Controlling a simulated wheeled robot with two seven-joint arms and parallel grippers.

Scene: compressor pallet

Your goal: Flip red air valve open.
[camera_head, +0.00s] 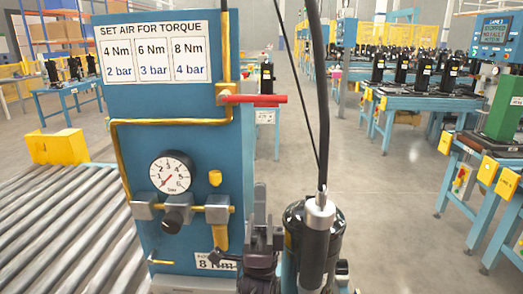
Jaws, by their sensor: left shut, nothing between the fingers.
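The red air valve handle (258,99) sticks out level to the right from the upper right of the blue panel (140,90). It lies crosswise to the upright yellow pipe (226,45) at its valve body. My left gripper (261,200) is dark, shut and empty. It points up in front of the panel's lower right edge, well below the red handle and not touching it. A round pressure gauge (172,173) sits on the panel, its needle pointing to the lower left. I cannot make out my right gripper.
A black tool with a silver top (319,214) hangs on a cable right of my left gripper, before a black compressor (334,240). A roller conveyor (60,235) is at left. Blue workbenches (425,101) stand at right. Floor right of the handle looks clear.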

